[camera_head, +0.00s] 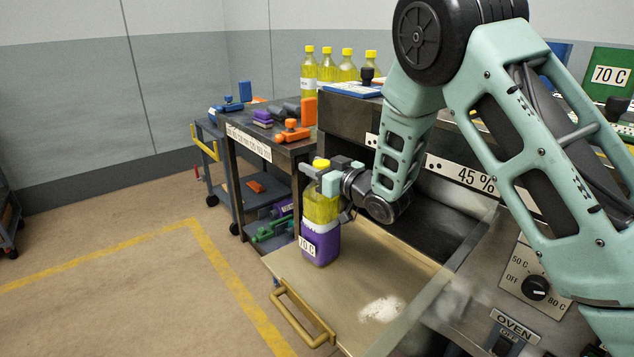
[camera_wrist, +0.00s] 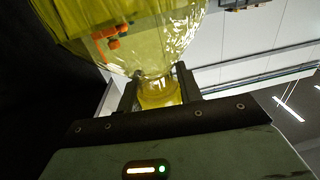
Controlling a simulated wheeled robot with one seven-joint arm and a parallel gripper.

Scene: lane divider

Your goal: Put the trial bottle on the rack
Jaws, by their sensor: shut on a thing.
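The trial bottle (camera_head: 321,210) is clear with yellow liquid, a yellow cap, and a purple lower part with a "70 C" label. It stands upright over the left part of a flat beige panel (camera_head: 350,275) with a yellow handle (camera_head: 300,312). I cannot tell whether its base touches the panel. My gripper (camera_head: 325,178) is shut on the bottle's neck, just below the cap. In the wrist view the bottle (camera_wrist: 130,30) fills the upper middle, its neck between the two fingers (camera_wrist: 158,92). A rack is not clearly identifiable.
An oven front with a dial (camera_head: 536,288) is at lower right, beside a dark cavity (camera_head: 435,225). Several yellow bottles (camera_head: 328,70) stand on top behind. A dark cart (camera_head: 262,150) with coloured tools is behind left. Open floor (camera_head: 130,290) with yellow lines lies left.

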